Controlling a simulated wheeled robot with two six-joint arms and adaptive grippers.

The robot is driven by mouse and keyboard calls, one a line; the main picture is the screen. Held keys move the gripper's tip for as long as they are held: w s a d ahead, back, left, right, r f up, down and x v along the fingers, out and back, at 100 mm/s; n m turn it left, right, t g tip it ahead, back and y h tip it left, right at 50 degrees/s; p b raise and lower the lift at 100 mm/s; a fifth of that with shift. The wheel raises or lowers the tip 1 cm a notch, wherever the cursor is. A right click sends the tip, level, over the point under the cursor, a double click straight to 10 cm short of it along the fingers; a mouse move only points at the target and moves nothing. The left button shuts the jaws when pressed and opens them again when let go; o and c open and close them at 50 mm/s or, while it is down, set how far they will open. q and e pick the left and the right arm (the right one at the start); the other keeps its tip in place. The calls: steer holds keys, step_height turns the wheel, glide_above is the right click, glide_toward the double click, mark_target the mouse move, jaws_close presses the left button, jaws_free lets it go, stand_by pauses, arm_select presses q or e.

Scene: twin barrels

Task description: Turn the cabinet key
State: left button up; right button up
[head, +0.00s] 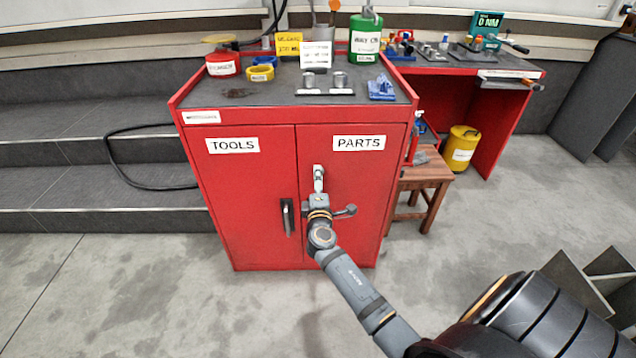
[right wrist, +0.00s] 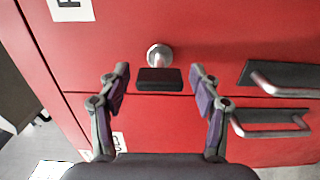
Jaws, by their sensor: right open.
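The cabinet key shows in the right wrist view as a black bow (right wrist: 159,80), its long side lying across the picture. It sits at a round silver lock (right wrist: 158,55) on the red PARTS door (head: 360,200). My right gripper (right wrist: 159,86) is open, with one finger on each side of the bow and a gap to both. In the head view my right gripper (head: 319,190) is in front of the door below the PARTS label, and the key is too small and covered to make out. My left gripper is in neither view.
The TOOLS door (head: 245,190) is closed beside the PARTS door, with dark-backed handles (head: 288,217) near the seam. Cans, tape and small parts stand on the cabinet top (head: 240,105). A wooden stool (head: 430,172) stands right of the cabinet.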

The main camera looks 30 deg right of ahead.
steer(key=v, duration=1.2)
steer(key=shift+s+d, duration=0.1)
